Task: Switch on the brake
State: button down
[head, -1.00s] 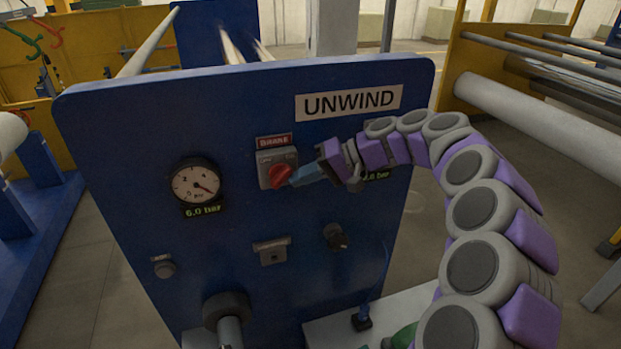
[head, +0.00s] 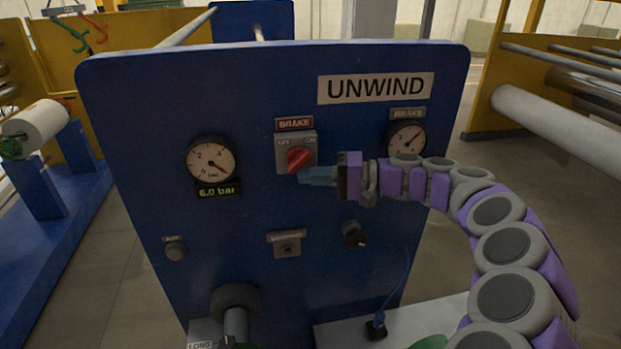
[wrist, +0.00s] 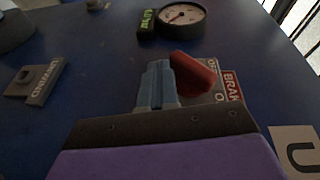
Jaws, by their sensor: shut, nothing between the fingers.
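The brake switch is a red rotary knob (head: 298,159) on a grey plate (head: 283,151) marked OFF at left and ON at right, under a red BRAKE label (head: 294,124). In the head view the knob slants up to the right, towards ON. My gripper (head: 302,176) has its blue fingers shut and empty, just below and right of the knob. In the wrist view the red knob (wrist: 192,75) is right beside the blue fingertips (wrist: 157,68). I cannot tell whether they touch.
The blue UNWIND panel (head: 240,230) carries a left gauge (head: 211,160) reading 6.0 bar and a right gauge (head: 407,138) labelled BRAKE. A black knob (head: 354,234), a key switch (head: 287,247) and a round button (head: 175,249) sit lower. A roller (head: 235,325) juts out below.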

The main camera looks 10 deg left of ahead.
jog(key=shift+d, duration=0.6)
jog(key=d+f+b, duration=0.3)
jog(key=d+f, duration=0.2)
jog(key=d, duration=0.6)
jog(key=shift+w+f, duration=0.35)
jog(key=shift+w, duration=0.05)
